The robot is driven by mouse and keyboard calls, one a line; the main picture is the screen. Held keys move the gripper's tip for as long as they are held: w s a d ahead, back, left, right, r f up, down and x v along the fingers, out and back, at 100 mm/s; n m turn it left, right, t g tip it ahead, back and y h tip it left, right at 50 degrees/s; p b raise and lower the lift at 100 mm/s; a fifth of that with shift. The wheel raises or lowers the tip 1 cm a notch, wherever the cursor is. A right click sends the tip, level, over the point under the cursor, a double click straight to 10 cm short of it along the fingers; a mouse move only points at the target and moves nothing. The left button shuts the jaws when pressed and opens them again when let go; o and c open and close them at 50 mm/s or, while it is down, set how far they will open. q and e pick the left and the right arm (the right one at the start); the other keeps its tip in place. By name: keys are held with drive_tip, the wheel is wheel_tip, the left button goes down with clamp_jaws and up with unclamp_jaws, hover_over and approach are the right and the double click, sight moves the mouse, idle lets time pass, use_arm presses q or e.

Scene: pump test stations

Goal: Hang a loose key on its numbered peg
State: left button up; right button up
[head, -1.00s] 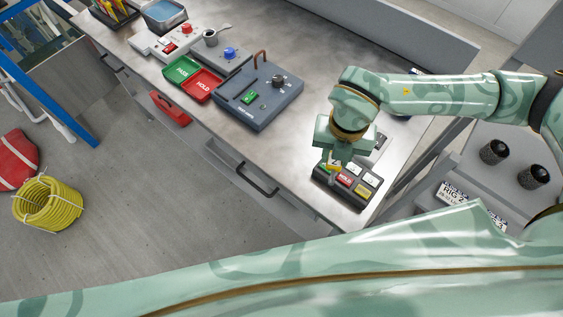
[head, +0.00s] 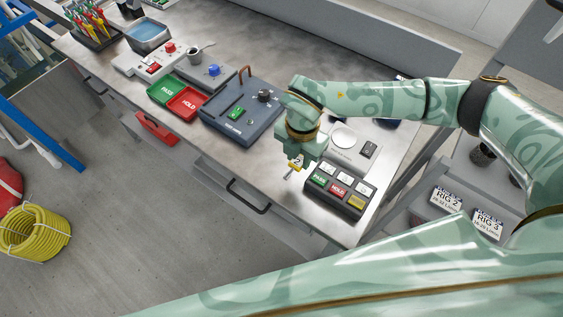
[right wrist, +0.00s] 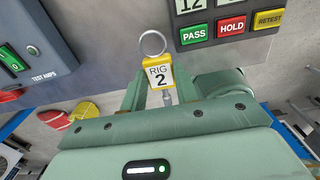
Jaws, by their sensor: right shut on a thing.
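A key with a yellow and white tag reading RIG 2 (right wrist: 158,76) is held in my right gripper (right wrist: 160,98). In the right wrist view its metal ring (right wrist: 152,43) points away from the gripper, and its shank lies between the fingers. No numbered peg can be made out. My left gripper is not in view.
The bench holds a black panel with PASS, HOLD and yellow buttons (head: 340,191), a scale (head: 356,145), a grey test unit (head: 243,112), and green (head: 166,90) and red (head: 185,103) trays. RIG 2 (head: 445,199) and RIG 3 (head: 487,222) cards are at right. Yellow hose (head: 35,232) lies on the floor.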

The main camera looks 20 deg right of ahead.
drive_tip(key=b, duration=0.2)
hover_over(283, 166)
drive_tip(key=s, duration=0.1)
drive_tip(key=f, duration=0.5)
drive_tip(key=shift+d, duration=0.3)
drive_tip(key=f, duration=0.2)
drive_tip(key=w+f, duration=0.1)
drive_tip(key=shift+a+f, duration=0.15)
drive_tip(key=shift+a, duration=0.1)
drive_tip(key=shift+f, duration=0.25)
drive_tip(key=shift+f, duration=0.15)
drive_tip(key=o, duration=1)
drive_tip(key=shift+c, duration=0.2)
